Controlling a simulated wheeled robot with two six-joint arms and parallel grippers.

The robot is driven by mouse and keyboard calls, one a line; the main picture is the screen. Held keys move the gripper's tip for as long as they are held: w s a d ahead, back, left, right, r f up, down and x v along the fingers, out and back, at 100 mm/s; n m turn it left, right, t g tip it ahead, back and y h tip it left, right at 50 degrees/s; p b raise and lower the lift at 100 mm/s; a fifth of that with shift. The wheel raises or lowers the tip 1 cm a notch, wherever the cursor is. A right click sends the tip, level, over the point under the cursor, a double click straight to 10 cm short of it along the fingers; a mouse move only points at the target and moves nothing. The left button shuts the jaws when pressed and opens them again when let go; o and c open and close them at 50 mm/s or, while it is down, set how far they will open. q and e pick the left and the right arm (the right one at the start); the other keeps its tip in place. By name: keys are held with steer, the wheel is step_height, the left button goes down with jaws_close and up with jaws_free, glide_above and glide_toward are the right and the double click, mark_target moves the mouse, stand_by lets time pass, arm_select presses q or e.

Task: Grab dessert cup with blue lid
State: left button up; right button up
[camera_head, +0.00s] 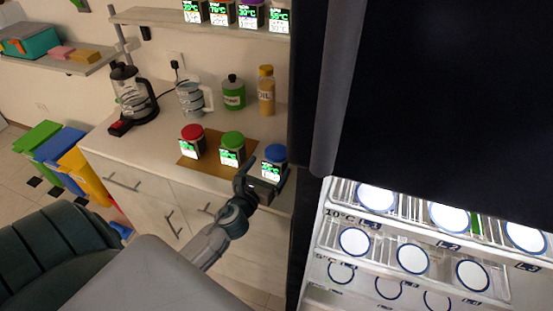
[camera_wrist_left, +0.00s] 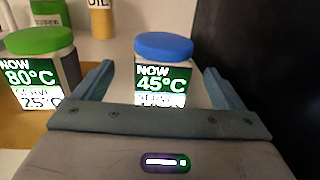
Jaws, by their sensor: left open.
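The dessert cup with the blue lid (camera_head: 274,153) stands upright at the right end of the counter, beside the dark fridge side. In the left wrist view the blue-lidded cup (camera_wrist_left: 163,68) is straight ahead, its label reading 45°C. My left gripper (camera_head: 262,176) is open at the counter's front edge. In the wrist view its fingers (camera_wrist_left: 160,88) reach to the left and right of the cup, with visible gaps on both sides; I cannot tell how far the cup sits between them. My right gripper is not in view.
A green-lidded cup (camera_head: 232,148) stands close to the left, and a red-lidded cup (camera_head: 193,141) beyond it, both on a brown mat (camera_head: 187,162). A green bottle (camera_head: 234,93) and an oil bottle (camera_head: 266,92) stand behind. The fridge (camera_head: 306,150) closes off the right.

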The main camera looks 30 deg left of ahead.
mark_target(276, 159)
arm_select(q)
steer(key=w+p, duration=0.1)
steer(key=w, duration=0.3)
steer(key=shift+w+a+f, duration=0.1)
steer(key=shift+w, duration=0.05)
steer(key=shift+w+a+f, duration=0.1)
steer(key=shift+w+f, duration=0.05)
steer(key=shift+w, duration=0.45)
steer(key=shift+s, duration=0.1)
steer(key=c, duration=1.2)
